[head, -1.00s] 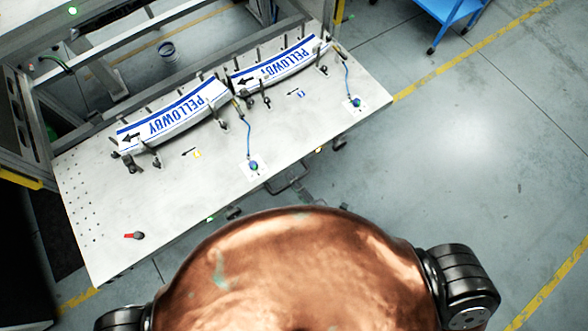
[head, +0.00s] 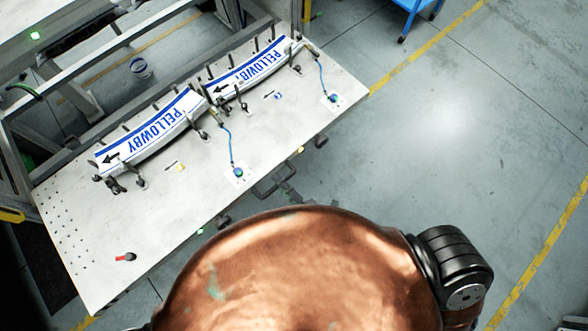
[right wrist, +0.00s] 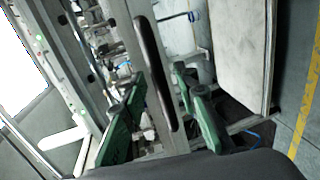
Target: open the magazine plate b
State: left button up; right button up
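Two curved white label stacks with blue PELLOWBY print lie on the grey magazine table in the head view, a left stack (head: 150,133) and a right stack (head: 255,70). Posts and clamps stand around them. I cannot read which part is plate b. A dark handle (head: 280,181) shows at the table's front edge. In the right wrist view my right gripper (right wrist: 163,88) has its green-padded fingers spread apart. A long dark bar or slot (right wrist: 155,72) shows between and beyond them; contact cannot be told. My left gripper is in neither current view.
A red-and-black knob or tool (head: 126,257) lies at the table's near left. Blue cables run to two small round fittings, left (head: 238,172) and right (head: 333,98). A blue cart (head: 413,12) stands at the back right. The floor right of the table is open.

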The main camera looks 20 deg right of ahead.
pick_arm(q)
jog(key=shift+d, duration=0.1)
pick_arm(e)
jog(key=v, duration=1.1)
jog(key=shift+s, duration=0.2)
jog(key=shift+d, duration=0.15)
